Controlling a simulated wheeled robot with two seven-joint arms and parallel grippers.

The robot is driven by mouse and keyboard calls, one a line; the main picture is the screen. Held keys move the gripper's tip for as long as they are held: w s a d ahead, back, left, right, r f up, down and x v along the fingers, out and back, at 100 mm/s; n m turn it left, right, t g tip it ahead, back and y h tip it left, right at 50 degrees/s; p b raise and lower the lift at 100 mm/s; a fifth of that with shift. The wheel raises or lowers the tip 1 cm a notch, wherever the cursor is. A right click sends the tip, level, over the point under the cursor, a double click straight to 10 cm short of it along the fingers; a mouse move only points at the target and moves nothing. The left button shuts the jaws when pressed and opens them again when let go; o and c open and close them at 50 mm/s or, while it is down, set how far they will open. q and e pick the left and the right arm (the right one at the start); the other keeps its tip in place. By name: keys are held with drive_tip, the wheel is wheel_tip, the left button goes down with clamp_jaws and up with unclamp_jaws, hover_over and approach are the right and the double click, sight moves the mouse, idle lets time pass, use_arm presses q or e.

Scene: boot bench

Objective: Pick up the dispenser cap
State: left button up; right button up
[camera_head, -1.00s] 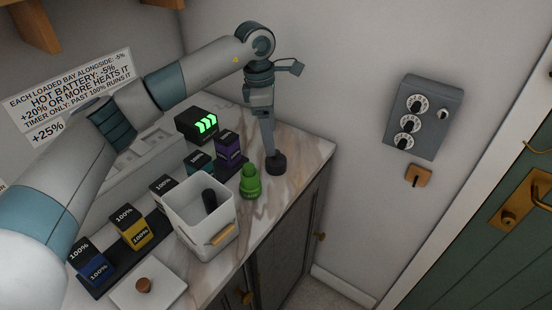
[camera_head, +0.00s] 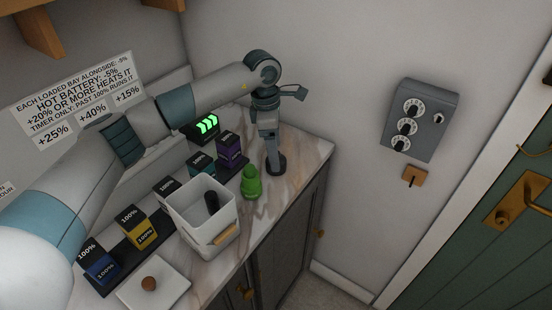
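A small dark round piece (camera_head: 276,166), which may be the dispenser cap, stands on the marble counter near its back right corner. My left gripper (camera_head: 271,152) points down directly over it, with the fingertips at or just above its top. The view is too small to tell whether they touch it or how far apart the fingers are. A green bottle-shaped thing (camera_head: 252,184) stands just to the left and nearer. My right gripper is not in view.
A white bin (camera_head: 231,226) holding a dark cylinder stands left of the green thing. Labelled batteries (camera_head: 138,228) line the rack. A white lid (camera_head: 168,296) with a brown knob lies at the front. A dial box (camera_head: 424,120) hangs on the wall.

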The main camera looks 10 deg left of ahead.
use_arm(q)
drive_tip(key=shift+d+f, duration=0.15)
drive_tip(key=shift+f, duration=1)
drive_tip(key=c, duration=1.1)
